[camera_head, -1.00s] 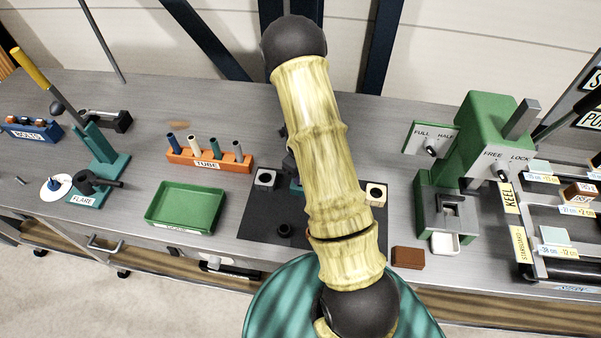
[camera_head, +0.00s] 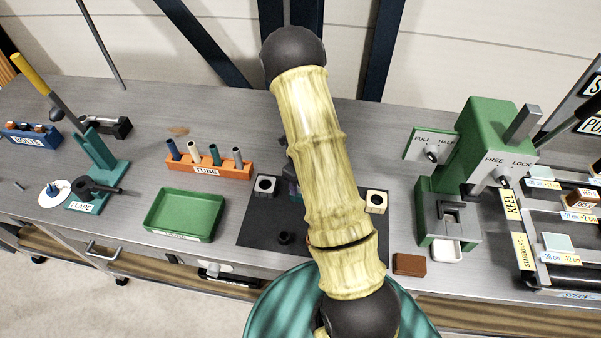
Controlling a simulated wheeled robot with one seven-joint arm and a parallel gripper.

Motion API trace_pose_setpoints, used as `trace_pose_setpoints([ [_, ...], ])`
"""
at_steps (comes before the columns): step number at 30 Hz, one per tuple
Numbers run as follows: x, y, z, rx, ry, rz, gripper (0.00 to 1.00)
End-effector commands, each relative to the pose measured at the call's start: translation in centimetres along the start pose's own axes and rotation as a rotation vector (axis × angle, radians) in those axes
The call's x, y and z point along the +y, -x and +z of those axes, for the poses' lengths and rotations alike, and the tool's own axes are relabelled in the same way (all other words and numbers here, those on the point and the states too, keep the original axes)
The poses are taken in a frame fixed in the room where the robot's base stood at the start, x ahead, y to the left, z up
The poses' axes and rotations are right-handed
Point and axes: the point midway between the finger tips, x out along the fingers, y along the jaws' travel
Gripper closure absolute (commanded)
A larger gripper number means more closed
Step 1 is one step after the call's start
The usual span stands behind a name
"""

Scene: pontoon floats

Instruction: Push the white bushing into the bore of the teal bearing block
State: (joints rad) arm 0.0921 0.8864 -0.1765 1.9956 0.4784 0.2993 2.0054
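I cannot make out the white bushing on the mat. Dark parts, perhaps of my gripper (camera_head: 290,168), peek out just above the teal patch. The fingers are hidden, so I cannot see whether they are open or what they hold.
A grey block (camera_head: 265,187) and a cream block (camera_head: 376,202), both with dark bores, flank the arm. A small black part (camera_head: 285,238) sits on the mat. Left are a green tray (camera_head: 185,214) and orange TUBE rack (camera_head: 208,165); right are a green press (camera_head: 485,140) and brown block (camera_head: 408,264).

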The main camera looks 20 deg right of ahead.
Motion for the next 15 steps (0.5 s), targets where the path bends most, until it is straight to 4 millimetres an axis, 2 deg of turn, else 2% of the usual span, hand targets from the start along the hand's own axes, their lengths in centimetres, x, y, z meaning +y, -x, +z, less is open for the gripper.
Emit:
trace_pose_setpoints([
  [8, 0.0, 2.8, 0.1, -0.004, 0.002, -0.003, 0.49],
  [15, 0.0, 7.4, 0.2, -0.004, 0.003, -0.004, 0.49],
])
